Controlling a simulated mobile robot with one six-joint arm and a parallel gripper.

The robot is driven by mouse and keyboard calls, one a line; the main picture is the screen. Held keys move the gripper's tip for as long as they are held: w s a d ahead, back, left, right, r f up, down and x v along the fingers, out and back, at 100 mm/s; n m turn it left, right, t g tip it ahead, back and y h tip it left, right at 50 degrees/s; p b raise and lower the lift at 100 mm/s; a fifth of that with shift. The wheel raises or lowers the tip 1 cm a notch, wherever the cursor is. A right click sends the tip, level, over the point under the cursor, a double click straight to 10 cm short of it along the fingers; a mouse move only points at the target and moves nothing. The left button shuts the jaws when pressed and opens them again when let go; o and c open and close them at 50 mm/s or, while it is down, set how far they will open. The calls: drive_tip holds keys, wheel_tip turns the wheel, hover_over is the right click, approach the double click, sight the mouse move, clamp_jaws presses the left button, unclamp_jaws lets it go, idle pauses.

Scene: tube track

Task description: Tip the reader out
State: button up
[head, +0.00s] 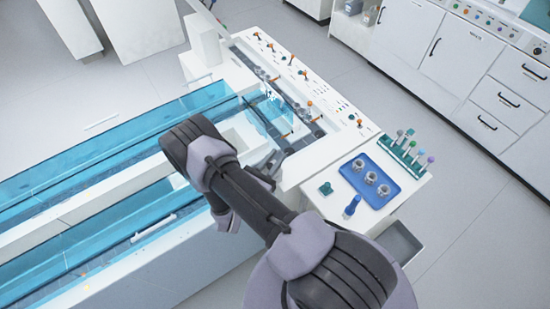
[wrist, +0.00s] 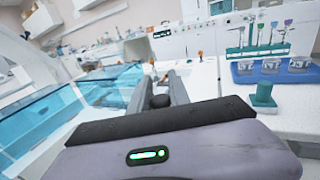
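My gripper (head: 272,165) hangs over the front edge of the white bench, beside the opening in the blue-covered track. In the wrist view its two grey fingers (wrist: 158,86) stand apart, with no held object clearly visible between them. The tube track (head: 290,105) runs along a white panel with several orange-topped levers (head: 291,59). I cannot tell for certain which part is the reader; my arm hides some of the track's near side.
A blue tray (head: 350,165) with three clear cups lies right of my gripper. Clear blue covers (head: 120,140) fill the left.

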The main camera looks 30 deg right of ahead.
clamp_jaws()
idle(1.1)
